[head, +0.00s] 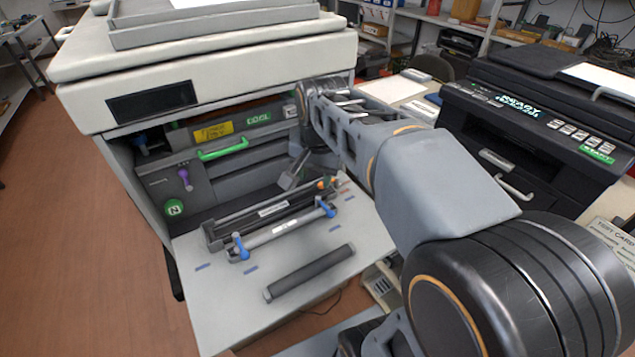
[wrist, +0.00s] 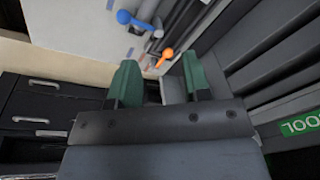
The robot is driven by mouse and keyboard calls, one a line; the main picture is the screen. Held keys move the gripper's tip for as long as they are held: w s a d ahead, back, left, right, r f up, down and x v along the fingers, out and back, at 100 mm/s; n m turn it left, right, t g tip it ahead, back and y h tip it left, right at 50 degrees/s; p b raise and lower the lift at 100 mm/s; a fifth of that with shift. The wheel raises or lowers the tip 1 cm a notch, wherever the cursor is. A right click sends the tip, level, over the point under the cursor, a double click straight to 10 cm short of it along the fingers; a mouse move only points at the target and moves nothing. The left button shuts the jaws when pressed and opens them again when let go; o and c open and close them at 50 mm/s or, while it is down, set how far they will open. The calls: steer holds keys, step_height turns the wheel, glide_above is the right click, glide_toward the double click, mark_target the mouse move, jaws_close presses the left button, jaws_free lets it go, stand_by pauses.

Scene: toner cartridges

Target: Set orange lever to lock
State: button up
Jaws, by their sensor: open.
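The orange lever (head: 321,185) is at the right end of the grey cartridge unit (head: 215,234) on the printer's lowered door. In the wrist view the orange lever (wrist: 166,56) shows beyond the gap between my green fingertips, apart from them. My gripper (wrist: 160,78) is open and empty. In the head view my gripper (head: 293,172) is in front of the printer's opening, up and left of the lever. A lock mark is too small to make out.
Blue levers (head: 240,247) (head: 325,207) stand on the cartridge unit; one also shows in the wrist view (wrist: 133,20). A dark grey roller (head: 310,272) lies in front on the door. A green handle (head: 222,150) and a purple lever (head: 185,179) are inside the printer.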

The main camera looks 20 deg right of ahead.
steer(key=w+d+r+m+g+b, duration=0.2)
steer(key=w+d+m+b, duration=0.2)
steer(key=w+d+m, duration=0.45)
steer(key=f+b, duration=0.1)
steer(key=f, duration=0.3)
steer(key=a+f+m, duration=0.1)
steer(key=f, duration=0.3)
steer(key=f+m+b, duration=0.1)
steer(key=f, duration=0.2)
steer(key=shift+s+a+f+m+b, duration=0.25)
steer(key=shift+s+a+f+b, duration=0.05)
steer(key=shift+s+a+f, duration=0.1)
steer(key=shift+c, duration=0.2)
jaws_close()
steer(key=shift+s+r+n+p, duration=0.15)
steer(key=shift+r+n+p, duration=0.05)
steer(key=shift+n+p, duration=0.35)
steer(key=shift+s+f+n, duration=0.2)
steer(key=shift+n, duration=0.75)
steer(key=shift+o, duration=0.2)
jaws_free()
